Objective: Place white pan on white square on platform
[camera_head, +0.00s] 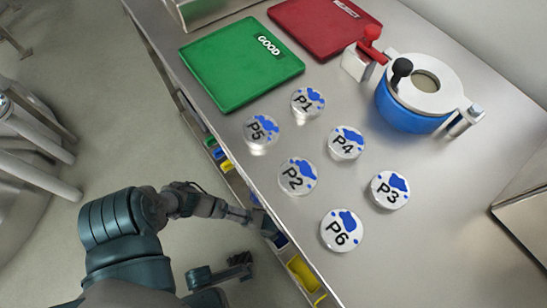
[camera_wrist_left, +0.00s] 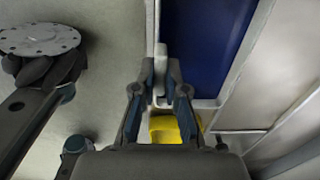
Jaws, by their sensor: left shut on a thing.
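My left gripper (camera_head: 270,229) is at the counter's front edge, beside a row of coloured bins. In the left wrist view its fingers (camera_wrist_left: 160,78) are closed on a thin pale rim or handle at the near edge of a blue bin (camera_wrist_left: 200,45). Part of this blue bin shows in the head view (camera_head: 281,241). Several round white discs with blue blotches lie flat on the metal counter, including P6 (camera_head: 341,231), P3 (camera_head: 390,190) and P2 (camera_head: 297,177). I cannot tell which thing is the white pan, and I see no clear white square.
A green GOOD tray (camera_head: 237,67) and a red tray (camera_head: 322,25) lie at the back. A blue and white ring-shaped device (camera_head: 411,112) with lever knobs stands right of the discs. Yellow bins (camera_head: 304,273) line the front edge.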

